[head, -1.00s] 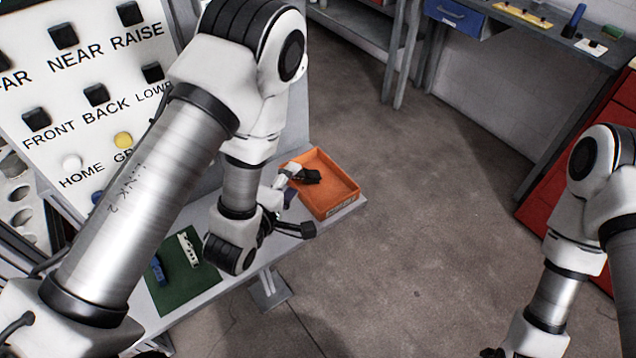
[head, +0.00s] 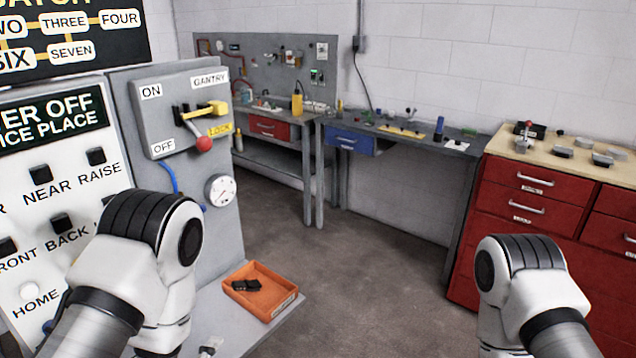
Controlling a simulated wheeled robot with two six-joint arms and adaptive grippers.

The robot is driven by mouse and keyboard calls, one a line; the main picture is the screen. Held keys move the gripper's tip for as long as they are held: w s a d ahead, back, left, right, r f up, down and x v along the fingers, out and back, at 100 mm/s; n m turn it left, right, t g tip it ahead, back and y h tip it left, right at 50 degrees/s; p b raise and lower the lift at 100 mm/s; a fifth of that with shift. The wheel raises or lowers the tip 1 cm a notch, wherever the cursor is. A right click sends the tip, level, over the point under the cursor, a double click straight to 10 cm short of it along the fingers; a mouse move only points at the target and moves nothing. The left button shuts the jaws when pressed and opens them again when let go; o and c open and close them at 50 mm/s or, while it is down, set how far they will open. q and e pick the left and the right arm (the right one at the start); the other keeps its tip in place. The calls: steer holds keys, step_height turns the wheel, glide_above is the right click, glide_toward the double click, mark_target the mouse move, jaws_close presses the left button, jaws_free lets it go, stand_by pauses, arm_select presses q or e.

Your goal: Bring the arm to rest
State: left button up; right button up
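My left arm (head: 140,250) comes in from the lower left, bent at its elbow in front of the white button panel (head: 45,200). Its forearm drops toward the bottom edge. A small pale and dark piece at the bottom edge, left of the orange tray, may be part of my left gripper; its fingers cannot be made out. My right arm (head: 525,285) is bent at the lower right, in front of the red drawers. My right gripper is below the picture.
The orange tray (head: 284,304) holds dark pieces (head: 245,286) on the grey bench. A switch box (head: 180,112) with a red-knobbed lever (head: 203,144) and a yellow lock piece (head: 212,110) stands above. Red drawers (head: 540,212) stand right. The floor between is clear.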

arm_select(q)
steer(key=s+a+f+m+g+y, duration=0.1)
steer(key=s+a+f+m+g, duration=0.15)
steer(key=s+f+g, duration=0.35)
steer(key=s+a+f+m+g+y, duration=0.1)
steer(key=s+a+f+m, duration=0.2)
steer(key=f, duration=0.5)
steer(key=s+f+m+g, duration=0.5)
steer(key=s+m+g, duration=0.2)
steer(key=s+m, duration=0.4)
steer(key=shift+s, duration=0.95)
